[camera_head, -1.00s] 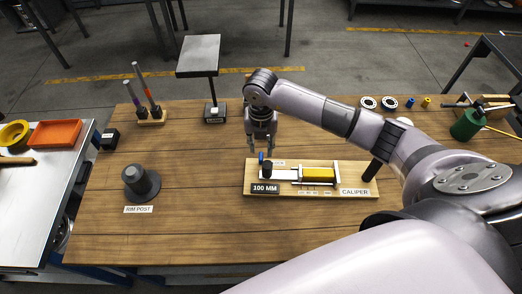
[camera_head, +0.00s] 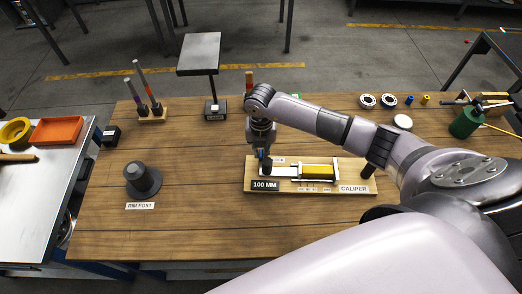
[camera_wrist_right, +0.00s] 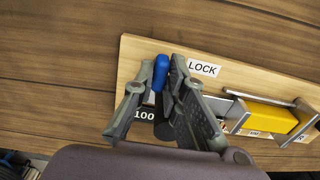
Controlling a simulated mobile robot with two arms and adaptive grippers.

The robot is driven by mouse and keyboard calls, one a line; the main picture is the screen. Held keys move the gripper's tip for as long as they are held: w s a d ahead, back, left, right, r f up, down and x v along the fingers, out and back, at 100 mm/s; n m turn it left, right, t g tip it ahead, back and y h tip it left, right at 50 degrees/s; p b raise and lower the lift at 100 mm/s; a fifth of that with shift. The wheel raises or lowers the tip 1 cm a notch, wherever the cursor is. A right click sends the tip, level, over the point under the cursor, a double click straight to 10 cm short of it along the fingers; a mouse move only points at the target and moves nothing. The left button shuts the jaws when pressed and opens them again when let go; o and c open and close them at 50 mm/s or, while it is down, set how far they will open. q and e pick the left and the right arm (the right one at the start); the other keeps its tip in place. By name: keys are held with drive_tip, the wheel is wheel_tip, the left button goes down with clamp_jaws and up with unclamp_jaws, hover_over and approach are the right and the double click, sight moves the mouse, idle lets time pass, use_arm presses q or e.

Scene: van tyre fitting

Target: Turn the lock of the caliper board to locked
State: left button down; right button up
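The wooden caliper board (camera_head: 352,189) lies on the bench, with a white slide, a yellow block (camera_head: 318,172) and labels reading 100 MM and CALIPER. The lock is a dark knob with a blue lever (camera_wrist_right: 161,72), beside the LOCK label (camera_wrist_right: 203,68) at the board's left end. My right gripper (camera_head: 262,153) points down over the lock. In the right wrist view its fingers (camera_wrist_right: 162,75) stand on both sides of the blue lever and appear to touch it. The fingers partly hide the knob. My left gripper is not in view.
A rim post (camera_head: 142,178) stands at the left of the bench. A small stand (camera_head: 215,109) and a holder with two tools (camera_head: 152,115) are at the back. Rings (camera_head: 367,101) and a green can (camera_head: 466,123) are at the right. The bench's middle left is clear.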

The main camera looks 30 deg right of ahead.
clamp_jaws()
drive_tip(key=shift+f+n+b, duration=0.15)
drive_tip(key=shift+n+b, duration=0.75)
drive_tip(key=shift+b, duration=0.15)
drive_tip(key=n+b, duration=1.2)
drive_tip(key=shift+w+n+b, duration=0.1)
drive_tip(key=shift+n+b, duration=1.8)
drive_tip(key=shift+n, duration=0.1)
drive_tip(key=shift+r, duration=0.2)
drive_tip(key=o, duration=0.5)
unclamp_jaws()
